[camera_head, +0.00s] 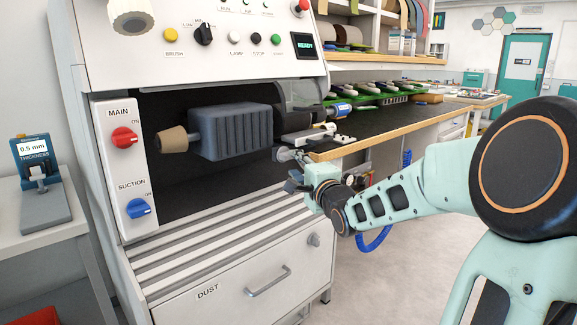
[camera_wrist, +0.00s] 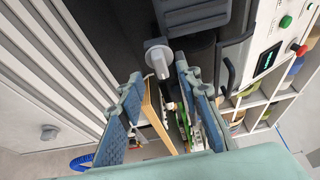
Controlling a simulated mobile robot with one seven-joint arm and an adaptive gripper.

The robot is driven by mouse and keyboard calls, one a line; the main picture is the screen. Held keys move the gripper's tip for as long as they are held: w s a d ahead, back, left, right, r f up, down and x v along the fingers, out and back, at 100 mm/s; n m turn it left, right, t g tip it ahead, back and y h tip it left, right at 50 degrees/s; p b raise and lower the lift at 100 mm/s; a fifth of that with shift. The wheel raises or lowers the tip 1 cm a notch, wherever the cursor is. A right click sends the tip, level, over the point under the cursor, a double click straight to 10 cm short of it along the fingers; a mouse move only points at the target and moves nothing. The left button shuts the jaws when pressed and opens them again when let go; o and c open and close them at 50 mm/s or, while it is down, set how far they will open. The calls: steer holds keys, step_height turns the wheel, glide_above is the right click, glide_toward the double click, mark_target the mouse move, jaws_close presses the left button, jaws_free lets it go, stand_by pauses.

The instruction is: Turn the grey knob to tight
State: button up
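A light grey knob (camera_wrist: 158,57) with a raised grip bar shows in the wrist view, close to the dark roller housing. It lies just beyond and between the fingertips of my gripper (camera_wrist: 158,74). The two blue fingers are apart, with nothing held between them. In the head view my gripper (camera_head: 296,172) is at the right side of the grinding machine, by the bench corner, and hides most of that spot. A second, round grey knob (camera_head: 314,240) sits on the dust drawer front; it also shows in the wrist view (camera_wrist: 49,132). I see no readable tight mark.
The dark ribbed housing (camera_head: 232,130) stands in the machine opening left of my gripper. The wooden-edged bench (camera_head: 390,130) is close on the right. Red main (camera_head: 124,138) and blue suction (camera_head: 138,208) switches are on the left panel. The floor at right is clear.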

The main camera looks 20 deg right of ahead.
mark_target(288, 157)
steer(key=shift+w+d+b, duration=0.1)
steer(key=shift+w+b, duration=0.9)
steer(key=shift+w, duration=2.1)
jaws_close()
